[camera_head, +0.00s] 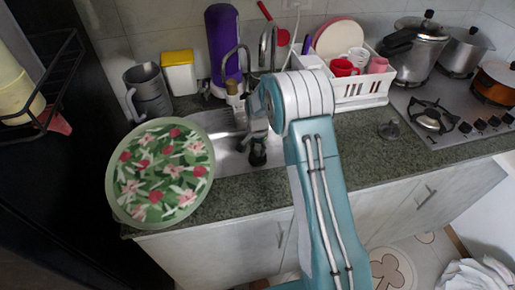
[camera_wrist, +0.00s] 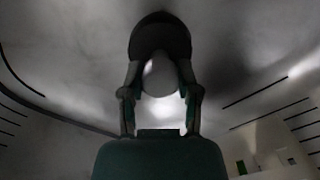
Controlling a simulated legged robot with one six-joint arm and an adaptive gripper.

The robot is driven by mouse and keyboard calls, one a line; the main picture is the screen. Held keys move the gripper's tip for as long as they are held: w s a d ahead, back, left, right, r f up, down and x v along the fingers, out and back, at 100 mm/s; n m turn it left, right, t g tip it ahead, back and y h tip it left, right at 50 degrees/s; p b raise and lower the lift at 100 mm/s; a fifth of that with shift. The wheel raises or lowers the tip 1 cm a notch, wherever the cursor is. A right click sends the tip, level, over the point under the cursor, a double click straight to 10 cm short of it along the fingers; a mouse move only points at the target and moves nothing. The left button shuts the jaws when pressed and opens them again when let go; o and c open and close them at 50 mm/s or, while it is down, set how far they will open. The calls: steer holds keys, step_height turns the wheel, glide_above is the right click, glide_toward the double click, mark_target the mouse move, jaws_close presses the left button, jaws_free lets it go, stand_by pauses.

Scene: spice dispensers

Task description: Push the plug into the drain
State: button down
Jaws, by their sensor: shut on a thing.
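My gripper (camera_head: 257,155) reaches down into the steel sink (camera_head: 228,160) in the head view. In the wrist view its two fingers (camera_wrist: 160,95) are shut on a pale, rounded part, which I take to be the plug (camera_wrist: 160,75). A dark round shape (camera_wrist: 160,35) lies just beyond the fingertips. I cannot tell whether it is the plug's rim or the drain. The drain is not clearly visible in the head view, where my arm and gripper cover part of the basin. Whether the plug touches the drain cannot be told.
A floral round tray (camera_head: 160,172) overhangs the sink's left side. A faucet (camera_head: 236,65) and purple bottle (camera_head: 222,45) stand behind. A white dish rack (camera_head: 360,88) is at right.

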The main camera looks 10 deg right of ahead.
steer(key=shift+f, duration=0.9)
steer(key=shift+c, duration=1.3)
jaws_free()
